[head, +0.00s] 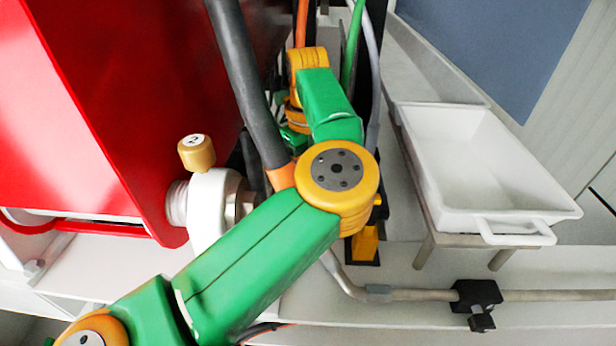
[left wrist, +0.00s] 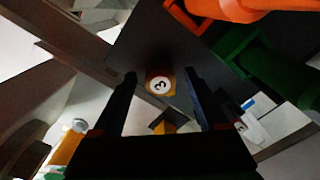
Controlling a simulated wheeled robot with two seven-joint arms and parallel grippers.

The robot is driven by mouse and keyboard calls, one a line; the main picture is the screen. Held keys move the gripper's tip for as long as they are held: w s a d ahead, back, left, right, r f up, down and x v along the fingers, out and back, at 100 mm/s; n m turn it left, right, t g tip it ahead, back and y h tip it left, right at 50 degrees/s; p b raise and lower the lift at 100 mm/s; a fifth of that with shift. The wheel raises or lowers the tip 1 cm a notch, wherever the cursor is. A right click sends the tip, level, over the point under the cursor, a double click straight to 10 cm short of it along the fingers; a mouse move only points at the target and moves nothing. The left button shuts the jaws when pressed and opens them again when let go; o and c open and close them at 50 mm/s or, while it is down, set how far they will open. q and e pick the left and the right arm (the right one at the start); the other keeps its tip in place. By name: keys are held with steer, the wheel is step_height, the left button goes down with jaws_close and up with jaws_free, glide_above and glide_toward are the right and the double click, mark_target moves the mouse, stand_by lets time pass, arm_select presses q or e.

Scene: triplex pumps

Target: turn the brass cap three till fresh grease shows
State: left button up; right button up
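In the left wrist view, the brass cap three (left wrist: 160,84) shows its white disc with a black 3 facing the camera. My left gripper (left wrist: 160,76) is open, with one dark finger on each side of the cap. There are gaps between the fingers and the cap; how deep it sits between them I cannot tell. No grease can be made out on it. In the head view my left arm crosses the middle and hides cap three and the left gripper. My right gripper is in neither view.
Another brass cap (head: 197,152), with a label that seems to read 2, stands on a pale fitting (head: 205,212) by the red housing (head: 80,100). A black hose (head: 245,80) runs down beside my arm. A white tray (head: 480,165) sits on a stand at right.

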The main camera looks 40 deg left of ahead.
arm_select(q)
steer(key=shift+s+r, duration=0.1)
steer(key=shift+r, duration=3.5)
steer(key=shift+a+f, duration=0.1)
